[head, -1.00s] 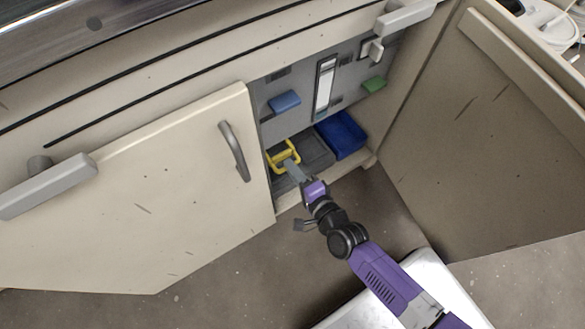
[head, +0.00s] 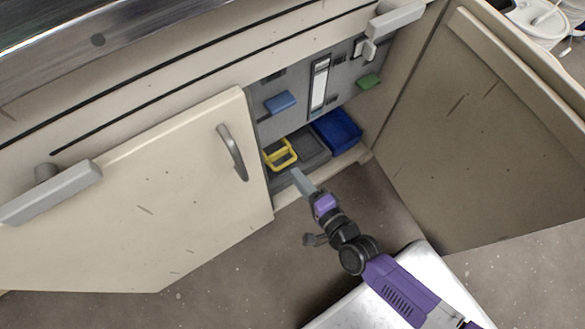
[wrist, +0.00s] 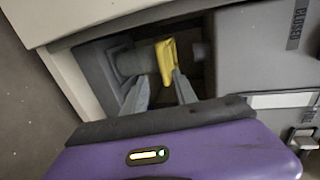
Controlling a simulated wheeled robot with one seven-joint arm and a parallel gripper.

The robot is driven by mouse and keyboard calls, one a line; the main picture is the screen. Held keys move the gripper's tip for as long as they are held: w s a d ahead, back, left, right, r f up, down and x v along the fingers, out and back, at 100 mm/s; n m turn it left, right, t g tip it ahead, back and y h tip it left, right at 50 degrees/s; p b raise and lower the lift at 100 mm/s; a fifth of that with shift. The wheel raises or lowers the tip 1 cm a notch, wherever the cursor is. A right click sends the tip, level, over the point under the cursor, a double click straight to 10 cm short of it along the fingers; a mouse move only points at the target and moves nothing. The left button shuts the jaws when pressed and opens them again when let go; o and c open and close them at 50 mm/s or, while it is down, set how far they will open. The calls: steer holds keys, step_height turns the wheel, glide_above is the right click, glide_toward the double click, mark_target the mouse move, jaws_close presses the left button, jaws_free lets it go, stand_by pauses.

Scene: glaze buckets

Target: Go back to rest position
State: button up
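My gripper (head: 297,174) is at the front edge of the open cabinet, pointing inward. In the wrist view its two grey fingers (wrist: 159,80) stand apart with nothing held between them. A yellow handle-shaped frame (head: 292,150) is in the cabinet's lower left, a little beyond my fingertips. In the wrist view the yellow piece (wrist: 166,62) shows ahead of the fingers, over a dark recess. My purple arm reaches in from the lower right.
A blue bin (head: 338,131) is right of the yellow frame. A closed-looking left door (head: 140,200) and a wide-open right door (head: 490,130) flank the opening. Blue (head: 281,102) and green (head: 369,81) tabs stick out above. The floor (head: 240,270) in front is clear.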

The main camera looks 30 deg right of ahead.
steer(key=shift+v, duration=1.15)
